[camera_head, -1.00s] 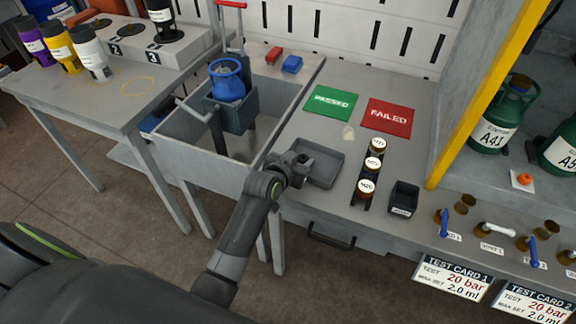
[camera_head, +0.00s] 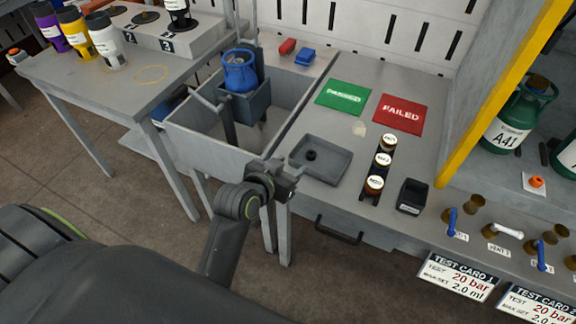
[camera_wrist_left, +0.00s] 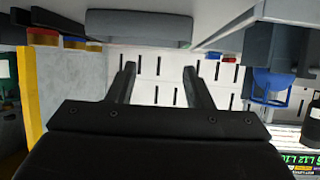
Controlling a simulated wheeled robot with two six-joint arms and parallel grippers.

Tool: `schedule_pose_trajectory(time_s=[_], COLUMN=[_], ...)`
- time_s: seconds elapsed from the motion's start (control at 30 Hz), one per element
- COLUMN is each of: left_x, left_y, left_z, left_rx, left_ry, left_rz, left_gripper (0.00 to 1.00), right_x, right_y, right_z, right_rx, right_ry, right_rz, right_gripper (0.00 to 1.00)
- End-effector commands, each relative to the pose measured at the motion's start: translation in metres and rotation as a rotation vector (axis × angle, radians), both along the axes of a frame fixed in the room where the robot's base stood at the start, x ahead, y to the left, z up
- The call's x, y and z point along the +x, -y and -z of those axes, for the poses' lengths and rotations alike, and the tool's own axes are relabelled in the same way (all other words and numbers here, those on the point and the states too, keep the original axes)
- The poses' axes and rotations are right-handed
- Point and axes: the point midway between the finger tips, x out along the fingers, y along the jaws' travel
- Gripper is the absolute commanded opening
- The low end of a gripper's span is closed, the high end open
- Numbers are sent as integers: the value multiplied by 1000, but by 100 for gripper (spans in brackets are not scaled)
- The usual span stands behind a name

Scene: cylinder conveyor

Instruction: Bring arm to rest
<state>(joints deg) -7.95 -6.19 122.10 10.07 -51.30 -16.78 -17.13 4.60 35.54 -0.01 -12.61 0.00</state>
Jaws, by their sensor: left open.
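My left gripper (camera_head: 284,180) is in front of the bench, just short of the near left corner of the shallow grey tray (camera_head: 321,161). In the left wrist view its two fingers (camera_wrist_left: 160,85) are spread apart with nothing between them. My left arm comes in from the lower left and bends at a grey joint below the gripper. A small dark round piece (camera_head: 311,155) lies in the tray. My right gripper is in neither view.
A grey basin with a blue cylinder (camera_head: 240,72) stands left of the tray. Green PASSED (camera_head: 343,97) and red FAILED (camera_head: 399,114) mats lie behind. Floor in front of the bench is clear.

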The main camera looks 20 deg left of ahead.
Motion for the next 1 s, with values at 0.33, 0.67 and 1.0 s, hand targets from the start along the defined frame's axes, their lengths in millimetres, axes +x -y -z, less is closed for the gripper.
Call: schedule_pose_trajectory(time_s=[0.33, 0.67, 1.0], left_x=[0, -81, -218], left_y=[0, -42, -96], left_z=[0, 46, 74], left_rx=[0, 59, 143], left_ry=[0, -277, -684], left_rz=[0, -62, -215], left_gripper=[46, 46, 46], right_x=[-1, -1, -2], right_y=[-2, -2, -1], right_z=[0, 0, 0], right_rx=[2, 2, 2], right_ry=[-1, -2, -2], right_rz=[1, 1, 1], right_gripper=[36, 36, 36])
